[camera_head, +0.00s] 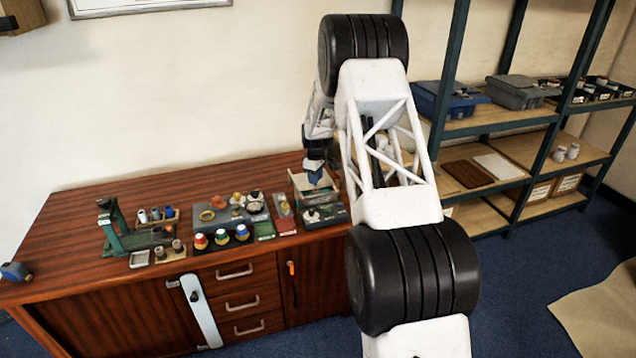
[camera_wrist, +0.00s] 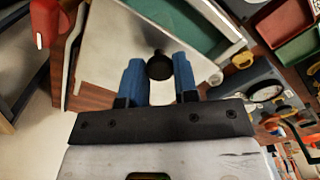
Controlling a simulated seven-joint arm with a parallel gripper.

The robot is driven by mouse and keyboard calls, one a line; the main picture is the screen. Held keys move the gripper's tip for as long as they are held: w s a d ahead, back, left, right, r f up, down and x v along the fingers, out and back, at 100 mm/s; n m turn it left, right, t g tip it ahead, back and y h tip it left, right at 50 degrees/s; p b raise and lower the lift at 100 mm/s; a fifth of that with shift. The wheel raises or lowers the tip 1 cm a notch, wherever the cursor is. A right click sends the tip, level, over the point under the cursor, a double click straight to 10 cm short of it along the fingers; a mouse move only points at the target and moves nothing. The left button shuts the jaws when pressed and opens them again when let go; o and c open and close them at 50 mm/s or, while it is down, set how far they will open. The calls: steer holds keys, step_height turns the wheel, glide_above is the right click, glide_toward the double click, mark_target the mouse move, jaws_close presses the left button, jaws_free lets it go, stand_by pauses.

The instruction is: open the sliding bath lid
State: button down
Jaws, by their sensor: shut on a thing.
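The bath (camera_head: 308,186) is a small pale box at the right end of the wooden cabinet top. In the wrist view, its lid (camera_wrist: 105,62) is a flat pale grey panel with a round black knob (camera_wrist: 159,66). My gripper (camera_wrist: 159,80) has its two blue fingers on either side of the knob and is shut on it. Beside the lid, a green area (camera_wrist: 180,22) shows inside a pale rim. In the head view, my gripper (camera_head: 316,177) is down at the bath, and my arm partly hides that corner.
Left of the bath, a grey block (camera_head: 232,214) holds several small parts. A green stand (camera_head: 118,232) is farther left. In the wrist view, a red-handled thing (camera_wrist: 42,22) is at upper left and a round gauge (camera_wrist: 266,93) at right. Shelves (camera_head: 500,120) stand at right.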

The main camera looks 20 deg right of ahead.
steer(key=w, duration=0.5)
steer(key=shift+w, duration=0.35)
steer(key=c, duration=0.9)
jaws_free()
steer(key=shift+o, duration=0.2)
steer(key=shift+r, duration=0.1)
step_height(320, 180, up, 8)
steer(key=shift+f, duration=0.2)
steer(key=shift+r, duration=0.1)
